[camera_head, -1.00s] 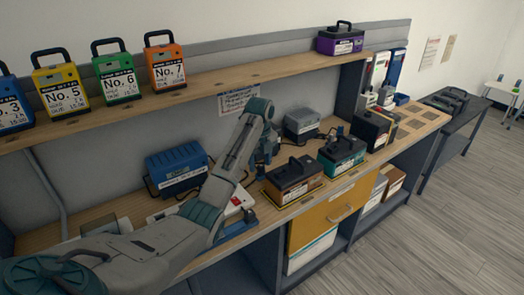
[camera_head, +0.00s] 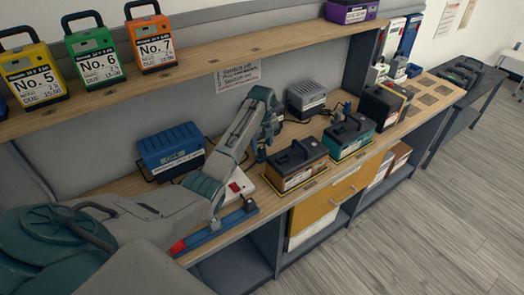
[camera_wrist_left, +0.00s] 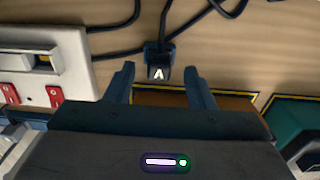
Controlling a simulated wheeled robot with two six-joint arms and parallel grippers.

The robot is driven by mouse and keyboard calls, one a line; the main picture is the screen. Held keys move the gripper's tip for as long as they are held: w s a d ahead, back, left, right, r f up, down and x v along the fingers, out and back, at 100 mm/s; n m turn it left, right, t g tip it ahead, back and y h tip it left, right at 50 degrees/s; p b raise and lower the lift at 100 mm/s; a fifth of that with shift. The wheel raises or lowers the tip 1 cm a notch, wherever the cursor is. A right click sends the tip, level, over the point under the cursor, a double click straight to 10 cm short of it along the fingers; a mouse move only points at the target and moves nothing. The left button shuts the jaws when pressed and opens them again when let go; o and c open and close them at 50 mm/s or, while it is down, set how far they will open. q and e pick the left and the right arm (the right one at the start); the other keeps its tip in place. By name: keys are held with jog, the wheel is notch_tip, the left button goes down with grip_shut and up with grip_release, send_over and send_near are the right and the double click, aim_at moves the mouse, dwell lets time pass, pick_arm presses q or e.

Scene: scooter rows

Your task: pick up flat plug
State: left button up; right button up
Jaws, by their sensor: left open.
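A dark plug marked "A" (camera_wrist_left: 158,58) lies on the wooden bench top in the left wrist view, with a black cable running up from it. I cannot tell whether it is the flat plug. My left gripper (camera_wrist_left: 159,72) is open, one finger on each side of the plug's near end; contact is not visible. In the head view my left gripper (camera_head: 262,151) points down over the bench, behind the brown battery case (camera_head: 297,167). The plug cannot be made out there. My right gripper is not in view.
A white power strip with red switches (camera_wrist_left: 38,70) is left of the gripper. A teal battery case (camera_head: 349,138) stands right of the brown one. A blue charger (camera_head: 170,150) and grey charger (camera_head: 307,97) stand behind. A shelf (camera_head: 200,82) overhangs the bench.

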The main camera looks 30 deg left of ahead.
aim_at(262, 153)
pick_arm(q)
notch_tip(262, 153, down, 2)
jog(key=shift+f, duration=0.4)
jog(key=shift+c, duration=0.9)
jog(key=c, duration=0.7)
grip_shut()
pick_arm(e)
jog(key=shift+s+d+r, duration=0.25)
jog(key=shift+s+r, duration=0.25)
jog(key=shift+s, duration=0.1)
